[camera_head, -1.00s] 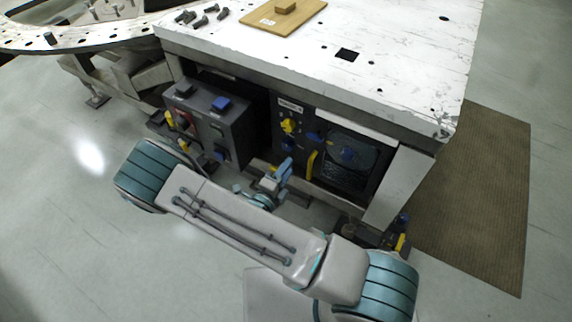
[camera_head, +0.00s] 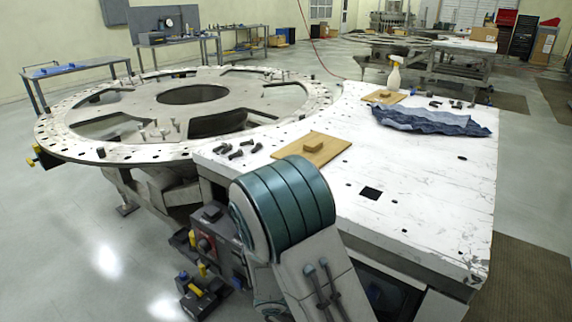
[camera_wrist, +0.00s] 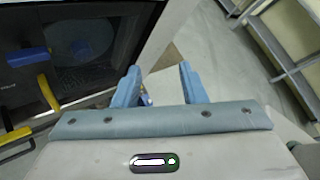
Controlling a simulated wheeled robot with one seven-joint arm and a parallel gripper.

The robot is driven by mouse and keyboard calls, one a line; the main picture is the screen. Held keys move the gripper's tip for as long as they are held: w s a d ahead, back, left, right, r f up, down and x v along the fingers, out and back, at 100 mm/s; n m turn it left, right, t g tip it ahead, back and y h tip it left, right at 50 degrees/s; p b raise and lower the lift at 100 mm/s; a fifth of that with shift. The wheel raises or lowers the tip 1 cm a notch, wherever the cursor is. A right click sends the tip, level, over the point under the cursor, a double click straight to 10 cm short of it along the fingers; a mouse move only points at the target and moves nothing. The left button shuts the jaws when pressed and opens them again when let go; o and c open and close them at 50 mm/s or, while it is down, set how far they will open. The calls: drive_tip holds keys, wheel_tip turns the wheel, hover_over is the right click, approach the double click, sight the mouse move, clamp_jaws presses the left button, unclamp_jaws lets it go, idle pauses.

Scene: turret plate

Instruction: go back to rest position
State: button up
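My gripper (camera_wrist: 158,88) shows in the wrist view with its two blue fingers apart and nothing between them. The floor and a pale table leg lie beyond the fingers. In the wrist view a dark machine front with a yellow handle (camera_wrist: 48,92) and a blue knob (camera_wrist: 27,56) is to the left of the fingers. In the head view my arm rises in front of the white worktable (camera_head: 430,180), and my gripper is hidden there.
The round turret plate (camera_head: 110,148) is at the left, joined to the worktable. On the table are bolts (camera_head: 240,150), a wooden board with a block (camera_head: 312,148), a blue cloth (camera_head: 430,120) and a spray bottle (camera_head: 394,75). Open floor (camera_head: 70,240) is at the lower left.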

drive_tip(key=s+r+m+y, duration=0.5)
drive_tip(key=r+m, duration=0.3)
drive_tip(key=m, duration=0.5)
drive_tip(key=s+r+m+t+y, duration=0.1)
drive_tip(key=s+r+m+y, duration=0.4)
drive_tip(key=m, duration=0.8)
wheel_tip(320, 180, up, 4)
drive_tip(key=y, duration=0.3)
drive_tip(key=shift+s+a+p, duration=0.25)
drive_tip(key=shift+s+p, duration=0.05)
